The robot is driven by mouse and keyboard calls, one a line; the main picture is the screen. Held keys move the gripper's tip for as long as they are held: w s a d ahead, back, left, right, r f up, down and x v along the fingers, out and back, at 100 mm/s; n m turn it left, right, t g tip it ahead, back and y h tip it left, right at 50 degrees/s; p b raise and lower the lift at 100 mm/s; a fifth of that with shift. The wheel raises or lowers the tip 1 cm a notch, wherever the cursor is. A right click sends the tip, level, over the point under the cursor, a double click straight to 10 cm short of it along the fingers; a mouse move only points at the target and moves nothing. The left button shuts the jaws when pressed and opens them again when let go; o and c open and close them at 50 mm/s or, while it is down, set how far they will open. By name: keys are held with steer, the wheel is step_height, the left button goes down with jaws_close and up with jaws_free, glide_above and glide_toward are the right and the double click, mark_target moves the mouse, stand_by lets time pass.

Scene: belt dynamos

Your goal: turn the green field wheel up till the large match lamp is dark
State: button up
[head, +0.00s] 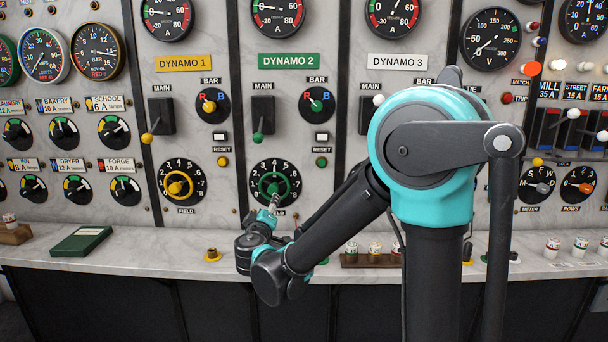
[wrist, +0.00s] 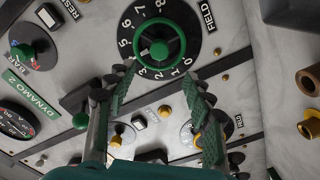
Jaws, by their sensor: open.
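The green field wheel (head: 273,186) sits on a black numbered dial low on the DYNAMO 2 panel. In the wrist view the wheel (wrist: 159,41) is at the top centre, with dial numbers around it. My gripper (head: 266,216) is just below the wheel in the head view. In the wrist view my gripper's (wrist: 158,78) two green-padded fingers are spread apart with nothing between them, apparently short of the wheel. The large match lamp (head: 531,68) is at the upper right by the MATCH label and shows bright orange. The wheel's exact setting is too small to read.
A yellow field wheel (head: 178,185) is to the left. A small green reset button (head: 321,162) and a green-knobbed main lever (head: 258,135) are above. The marble ledge (head: 130,255) carries a green book (head: 82,241) and a rack of fuses (head: 372,258). My arm covers much of the DYNAMO 3 panel.

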mark_target(273, 191)
steer(key=s+n, duration=0.2)
steer(key=n, duration=1)
steer(key=s+n, duration=0.3)
steer(key=n, duration=0.8)
steer(key=w, duration=1.7)
steer(key=shift+w+d+r, duration=0.1)
steer(key=shift+w+d, duration=0.05)
steer(key=shift+w, duration=0.15)
steer(key=shift+c, duration=0.3)
steer(key=c, duration=1.1)
steer(key=shift+m, duration=2.8)
